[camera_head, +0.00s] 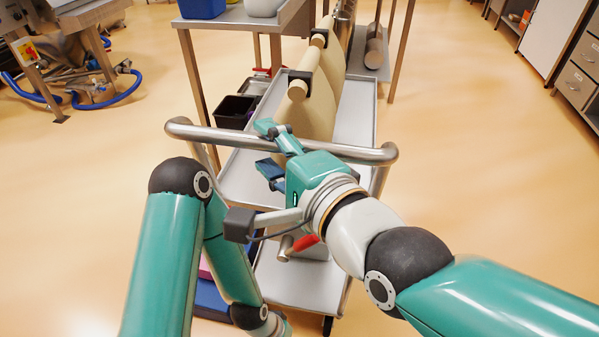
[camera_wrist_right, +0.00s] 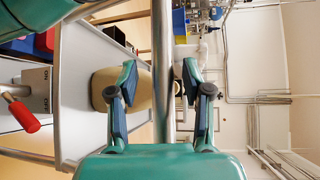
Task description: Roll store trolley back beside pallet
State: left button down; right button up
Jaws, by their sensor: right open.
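The store trolley (camera_head: 356,112) stands in front of me, with grey shelves and a steel push handle (camera_head: 225,136) across its near end. Beige sacks or rolls (camera_head: 318,105) stand on it. My right gripper (camera_head: 266,149) is at the handle with one finger on each side of the bar. In the right wrist view the handle (camera_wrist_right: 162,40) runs between the open fingers (camera_wrist_right: 160,72), with gaps on both sides. My left arm hangs down at the left, its gripper out of sight. I cannot make out a pallet.
A grey table (camera_head: 240,20) with a blue bin (camera_head: 202,8) stands behind the trolley at left. A machine with blue hoses (camera_head: 115,98) is far left. Drawers (camera_head: 576,85) line the right. Floor is clear on both sides.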

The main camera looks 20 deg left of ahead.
jog(key=v, duration=1)
jog(key=shift+s, duration=0.15)
jog(key=shift+d+f, duration=0.1)
jog(key=shift+d, duration=0.05)
